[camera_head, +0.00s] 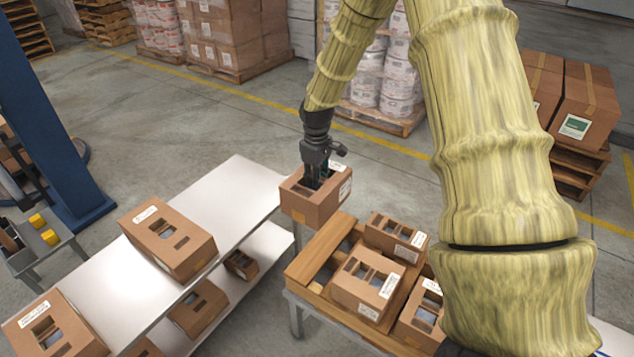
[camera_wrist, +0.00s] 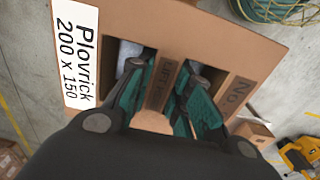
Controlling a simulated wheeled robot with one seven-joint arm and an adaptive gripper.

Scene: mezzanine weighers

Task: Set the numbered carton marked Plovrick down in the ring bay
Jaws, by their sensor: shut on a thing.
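The Plovrick carton (camera_head: 309,205) is a brown box with open slots in its top. In the wrist view its white label reads "Plovrick 200 x 150" (camera_wrist: 76,60); printing beginning "No." shows at the other end. My gripper (camera_head: 322,178) is shut on the carton's middle strip, its teal fingers (camera_wrist: 165,92) in the slots on either side. The carton hangs about level near the far end of the wooden pallet (camera_head: 318,247), beside the bench; I cannot tell whether it touches anything. I cannot make out which place is the ring bay.
Several similar cartons (camera_head: 367,287) stand on the pallet. The metal bench (camera_head: 228,205) at left holds cartons on top and below; its far end is bare. A blue post (camera_head: 45,110) stands at left. A green coil (camera_wrist: 272,8) shows beyond the carton in the wrist view.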

